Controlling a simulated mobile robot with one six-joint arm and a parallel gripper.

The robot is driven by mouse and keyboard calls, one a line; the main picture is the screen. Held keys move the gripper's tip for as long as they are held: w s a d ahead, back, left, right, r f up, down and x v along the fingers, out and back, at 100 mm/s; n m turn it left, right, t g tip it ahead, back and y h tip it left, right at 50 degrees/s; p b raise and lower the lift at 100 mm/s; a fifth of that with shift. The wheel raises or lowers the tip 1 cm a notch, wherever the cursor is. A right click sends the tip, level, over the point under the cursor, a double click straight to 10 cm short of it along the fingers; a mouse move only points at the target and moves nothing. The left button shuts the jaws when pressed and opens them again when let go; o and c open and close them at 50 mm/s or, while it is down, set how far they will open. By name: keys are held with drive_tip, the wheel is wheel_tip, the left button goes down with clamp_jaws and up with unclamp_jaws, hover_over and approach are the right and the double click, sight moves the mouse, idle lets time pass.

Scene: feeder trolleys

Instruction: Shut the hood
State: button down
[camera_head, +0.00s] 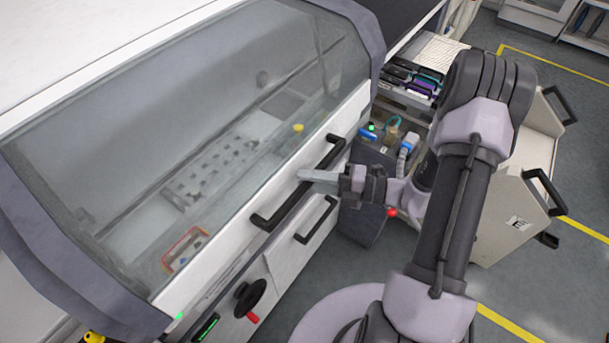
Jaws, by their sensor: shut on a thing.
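The hood (190,130) is a large see-through cover with a dark grey frame and a white lower edge, on the machine at the left. It appears to be down over the machine's inside. A long black handle (283,205) runs along its white front edge. My gripper (304,176) reaches in from the right and is shut on the hood's handle near its middle. The arm partly hides the area to the right of the handle.
A second, smaller black handle (316,220) sits on the white panel below. A black knob with a red grip (249,297) is lower down. A white trolley (510,205) with black handles stands at the right. Grey floor with yellow lines is free beyond it.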

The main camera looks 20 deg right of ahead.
drive_tip(key=c, duration=1.2)
unclamp_jaws()
drive_tip(key=shift+w, duration=0.1)
drive_tip(key=shift+d, duration=0.1)
drive_tip(key=p+v, duration=0.1)
drive_tip(key=v, duration=1.6)
drive_tip(key=shift+s+p, duration=0.25)
drive_tip(key=shift+p, duration=0.05)
